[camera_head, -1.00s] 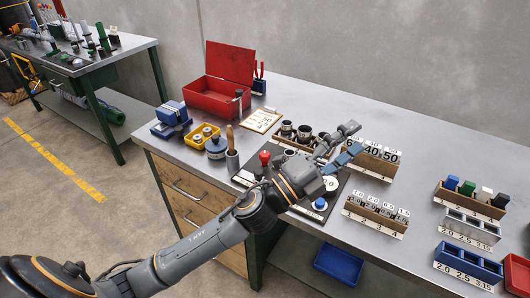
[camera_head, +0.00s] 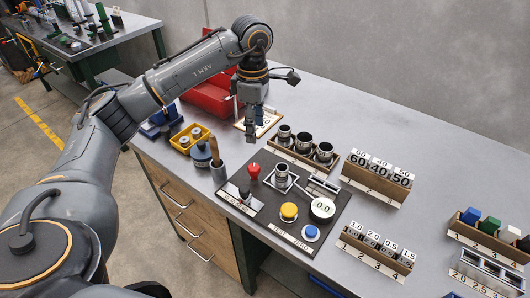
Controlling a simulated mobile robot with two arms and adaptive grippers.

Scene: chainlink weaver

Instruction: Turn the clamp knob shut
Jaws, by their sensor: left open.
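A black panel (camera_head: 264,222) lies on the bench. A red knob (camera_head: 254,170) stands upright at its back left; I take it as the clamp knob, though no label on it is readable. A metal cup (camera_head: 282,172) sits in a square fixture just right of the red knob. The panel also bears a yellow knob (camera_head: 289,211), a blue button (camera_head: 310,233) and a white dial (camera_head: 322,208) reading 0.0. My left gripper (camera_head: 251,138) is open, points down and holds nothing. It appears behind and above the red knob, apart from it. My right gripper is out of view.
A wooden rack of metal cups (camera_head: 304,152) stands behind the panel. A dark pot (camera_head: 201,155) and a grey holder with a wooden handle (camera_head: 217,165) stand to its left. A yellow tray (camera_head: 190,138) and red toolbox (camera_head: 208,100) lie farther back. Number racks (camera_head: 376,180) stand right.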

